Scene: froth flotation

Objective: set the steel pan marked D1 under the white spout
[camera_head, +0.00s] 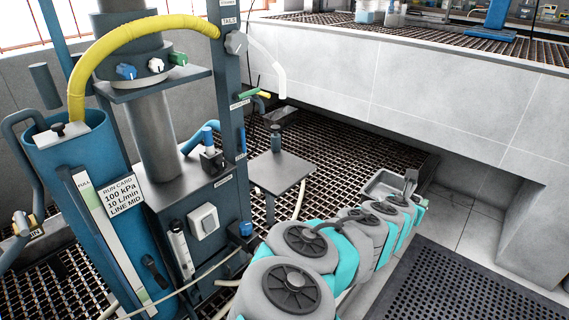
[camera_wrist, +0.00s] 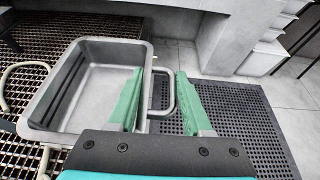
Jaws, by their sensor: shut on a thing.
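A steel pan (camera_head: 378,184) is at my gripper (camera_head: 411,183), at the right end of my arm. In the wrist view the pan (camera_wrist: 88,62) is empty and nearly level, left of my gripper (camera_wrist: 160,88). Its loop handle (camera_wrist: 167,82) lies between the green fingers, which are shut on it. No D1 mark shows on the visible sides. The white spout (camera_head: 280,77) curves down from the column marked TAILS, well up and left of the pan.
A flat grey stand plate (camera_head: 278,172) with a dark knob stands between the machine column (camera_head: 228,125) and the pan. Rusty grating (camera_head: 345,150) covers the floor there. A pale concrete ledge (camera_head: 420,90) overhangs on the right. A black perforated mat (camera_head: 465,275) lies at lower right.

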